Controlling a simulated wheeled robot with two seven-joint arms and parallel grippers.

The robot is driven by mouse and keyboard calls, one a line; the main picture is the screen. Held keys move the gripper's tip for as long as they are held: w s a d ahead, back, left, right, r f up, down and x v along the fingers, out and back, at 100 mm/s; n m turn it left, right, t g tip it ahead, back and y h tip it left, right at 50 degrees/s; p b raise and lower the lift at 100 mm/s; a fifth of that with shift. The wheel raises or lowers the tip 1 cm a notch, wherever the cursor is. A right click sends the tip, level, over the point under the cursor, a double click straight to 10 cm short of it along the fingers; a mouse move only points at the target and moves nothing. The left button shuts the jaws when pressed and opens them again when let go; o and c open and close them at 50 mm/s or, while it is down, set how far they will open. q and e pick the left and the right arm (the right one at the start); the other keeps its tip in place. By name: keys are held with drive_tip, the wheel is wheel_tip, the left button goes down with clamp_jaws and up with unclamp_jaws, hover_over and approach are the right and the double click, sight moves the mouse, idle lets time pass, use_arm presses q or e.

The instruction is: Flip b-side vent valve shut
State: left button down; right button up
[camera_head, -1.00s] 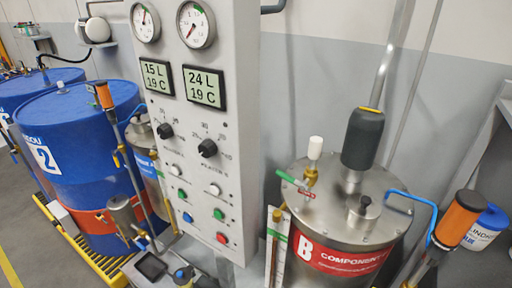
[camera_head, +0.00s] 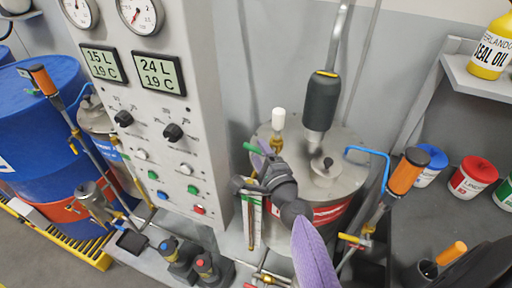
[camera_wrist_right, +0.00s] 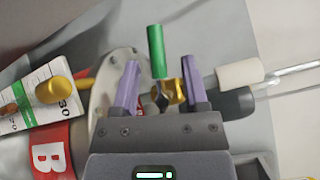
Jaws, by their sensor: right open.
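The b-side vent valve's green handle (camera_head: 251,148) shows at the left edge of the B tank's steel lid (camera_head: 345,150). My right gripper (camera_head: 264,158) is over it in the head view and hides most of the handle and valve body. In the right wrist view the green handle (camera_wrist_right: 156,50) points up the picture from the brass valve body (camera_wrist_right: 168,93). The open purple fingers of my right gripper (camera_wrist_right: 160,82) stand on either side, with the brass body between them and the handle's end beyond the tips. I cannot tell whether they touch. My left gripper is not in view.
A white-capped fitting (camera_head: 278,118), a dark grey hose sleeve (camera_head: 320,100) and a blue pipe (camera_head: 372,152) rise around the lid. The control panel (camera_head: 160,60) stands to the left. A shelf with cans (camera_head: 472,178) is at the right.

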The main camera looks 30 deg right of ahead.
drive_tip(key=shift+w, duration=0.95)
clamp_jaws()
drive_tip(key=n+g+p, duration=0.1)
drive_tip(key=p, duration=0.3)
drive_tip(key=shift+f+n+g+p, duration=0.15)
drive_tip(key=shift+n+g+p, duration=0.15)
drive_tip(key=shift+n+g, duration=0.1)
drive_tip(key=shift+f, duration=0.25)
unclamp_jaws()
